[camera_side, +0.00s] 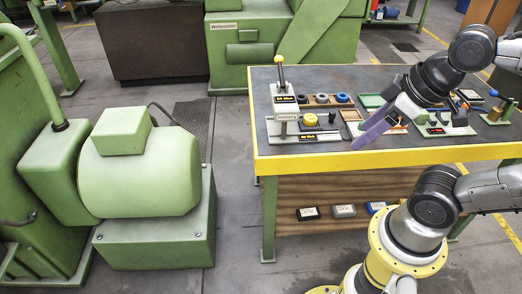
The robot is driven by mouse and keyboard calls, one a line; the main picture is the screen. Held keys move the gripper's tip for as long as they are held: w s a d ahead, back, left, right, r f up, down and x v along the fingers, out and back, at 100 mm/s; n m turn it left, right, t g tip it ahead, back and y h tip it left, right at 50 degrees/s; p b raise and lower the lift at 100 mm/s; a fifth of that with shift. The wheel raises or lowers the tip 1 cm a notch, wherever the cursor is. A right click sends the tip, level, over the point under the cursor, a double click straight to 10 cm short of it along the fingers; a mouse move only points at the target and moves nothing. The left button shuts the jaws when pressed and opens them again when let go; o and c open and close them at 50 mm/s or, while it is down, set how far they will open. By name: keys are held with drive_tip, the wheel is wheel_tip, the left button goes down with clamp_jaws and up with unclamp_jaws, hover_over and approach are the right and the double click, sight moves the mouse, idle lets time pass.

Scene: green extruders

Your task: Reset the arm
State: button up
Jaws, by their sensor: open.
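My arm reaches in from the right over the workbench. My gripper (377,124) is above the front part of the bench, pointing down and to the left. Its long purple part is plain to see, but the fingertips are too small to make out in detail. I see nothing held in it. It looks apart from the bench items, though its exact height is hard to judge.
The workbench (262,152) has a yellow front edge. Small boxes (344,211) lie on the lower shelf. Green machines (142,170) fill the left.

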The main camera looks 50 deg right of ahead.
drive_tip(key=shift+d+m, duration=0.1)
drive_tip(key=shift+m, duration=0.9)
